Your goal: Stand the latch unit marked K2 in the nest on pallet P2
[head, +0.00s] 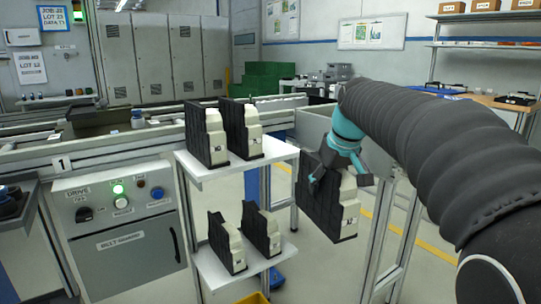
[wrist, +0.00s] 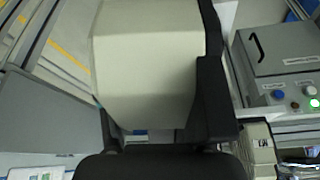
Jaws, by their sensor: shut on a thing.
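My gripper (head: 340,168) is shut on a latch unit (head: 323,205), a cream body with a black ribbed plate. The unit hangs in the air right of the white rack, roughly upright and slightly tilted. In the wrist view the held latch unit (wrist: 145,65) fills the middle, with its black plate along the right side. I cannot read its mark clearly. Two similar units (head: 206,135) (head: 242,130) stand on the rack's upper shelf. Two more (head: 227,243) (head: 261,229) stand on the lower shelf. I cannot make out pallet P2 or its nest.
The white two-tier rack (head: 195,176) stands left of my gripper. A conveyor line (head: 40,156) with a dark tray-like item (head: 94,120) runs behind it at left. A grey drive cabinet (head: 128,240) stands below. A yellow bin (head: 252,298) shows at the bottom edge. Open floor (head: 310,270) lies beneath the held unit.

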